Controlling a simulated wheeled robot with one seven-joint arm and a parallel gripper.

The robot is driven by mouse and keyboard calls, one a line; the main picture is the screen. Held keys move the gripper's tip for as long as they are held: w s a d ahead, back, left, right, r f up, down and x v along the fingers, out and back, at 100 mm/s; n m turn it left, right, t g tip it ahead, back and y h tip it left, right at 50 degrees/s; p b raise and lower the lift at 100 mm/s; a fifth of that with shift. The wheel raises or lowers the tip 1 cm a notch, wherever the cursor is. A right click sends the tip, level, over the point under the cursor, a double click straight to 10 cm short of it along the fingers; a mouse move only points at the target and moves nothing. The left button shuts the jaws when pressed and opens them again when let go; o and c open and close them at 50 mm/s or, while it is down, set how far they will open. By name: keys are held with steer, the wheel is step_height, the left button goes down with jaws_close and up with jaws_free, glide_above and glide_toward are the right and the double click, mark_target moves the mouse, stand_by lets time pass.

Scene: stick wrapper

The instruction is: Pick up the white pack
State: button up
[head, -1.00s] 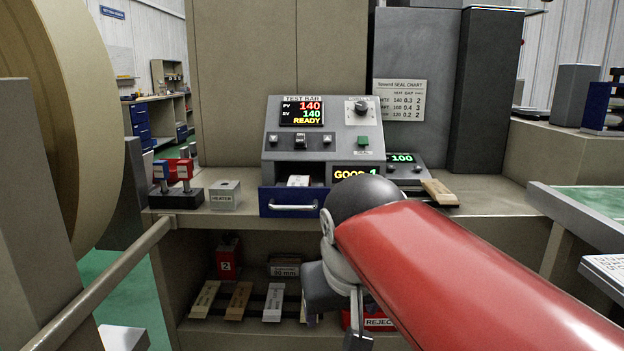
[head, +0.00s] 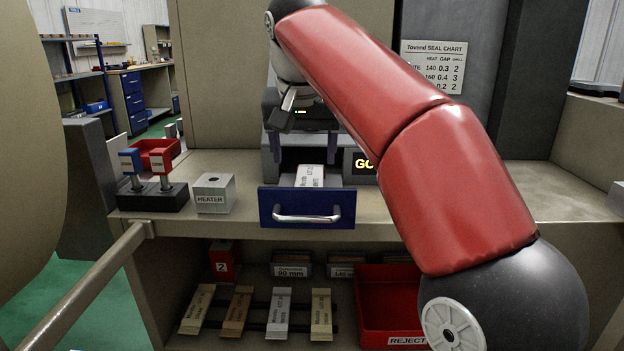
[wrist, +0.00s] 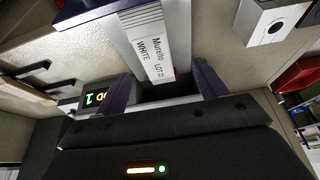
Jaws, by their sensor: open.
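The white pack (head: 309,177), labelled WHITE with a lot number, lies in the blue-fronted open drawer (head: 266,209) of the test machine. It also shows in the wrist view (wrist: 150,47), with its near end between the fingertips. My gripper (wrist: 163,84) is open, one finger on each side of the pack's line, and holds nothing. I cannot tell whether a finger touches the pack.
The machine's display (head: 364,165) is partly covered by my arm. The heater block (head: 213,193) and blue and red handles (head: 132,164) stand left of the drawer. Several packs lie on the shelf rack (head: 277,313) below, beside a red reject bin (head: 406,340).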

mark_target(309, 177)
steer(key=x, duration=0.1)
steer(key=b+x, duration=0.1)
steer(key=x, duration=0.3)
steer(key=shift+w+d+f, duration=0.15)
steer(key=shift+w+d, duration=0.05)
steer(key=shift+d, duration=0.15)
steer(key=c, duration=1.1)
